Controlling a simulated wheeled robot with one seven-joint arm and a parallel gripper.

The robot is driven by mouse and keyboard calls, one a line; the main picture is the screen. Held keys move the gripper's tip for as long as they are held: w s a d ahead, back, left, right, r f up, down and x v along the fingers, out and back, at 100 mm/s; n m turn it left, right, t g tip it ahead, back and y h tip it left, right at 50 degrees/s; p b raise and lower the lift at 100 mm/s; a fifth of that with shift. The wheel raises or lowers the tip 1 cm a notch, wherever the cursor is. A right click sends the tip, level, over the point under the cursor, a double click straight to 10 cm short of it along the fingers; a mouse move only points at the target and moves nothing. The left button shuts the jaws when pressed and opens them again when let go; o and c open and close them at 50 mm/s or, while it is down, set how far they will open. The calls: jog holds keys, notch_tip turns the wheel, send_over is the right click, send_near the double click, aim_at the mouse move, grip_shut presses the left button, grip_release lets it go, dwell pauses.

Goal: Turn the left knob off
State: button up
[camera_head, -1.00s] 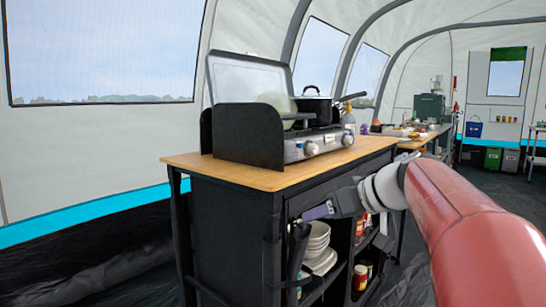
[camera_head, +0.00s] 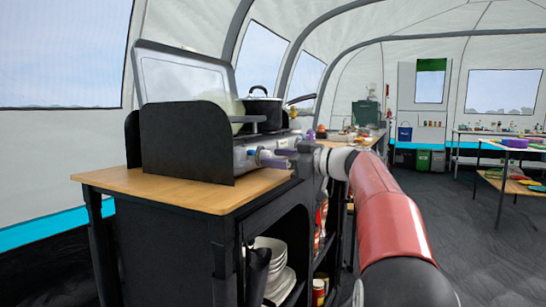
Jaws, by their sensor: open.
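The camp stove (camera_head: 241,160) stands on the wooden counter, its front panel facing right, with its lid (camera_head: 185,80) raised behind. My gripper (camera_head: 265,157) is at the front panel, its fingers pointing left toward the left knob's place. The fingers are apart and level with the panel. The left knob is mostly hidden by the fingers, and I cannot tell whether they touch it or how it is turned. The right knob is hidden behind my gripper and wrist.
A black pot (camera_head: 262,108) sits on the stove, and a pan handle sticks out behind it. A dark windshield panel (camera_head: 186,140) stands at the near side. The wooden counter top (camera_head: 190,188) is bare in front. Plates (camera_head: 270,262) sit on the shelf below.

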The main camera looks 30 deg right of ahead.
jog(key=shift+w+a, duration=0.4)
jog(key=shift+w, duration=0.2)
jog(key=c, duration=1)
jog(key=shift+o, duration=0.2)
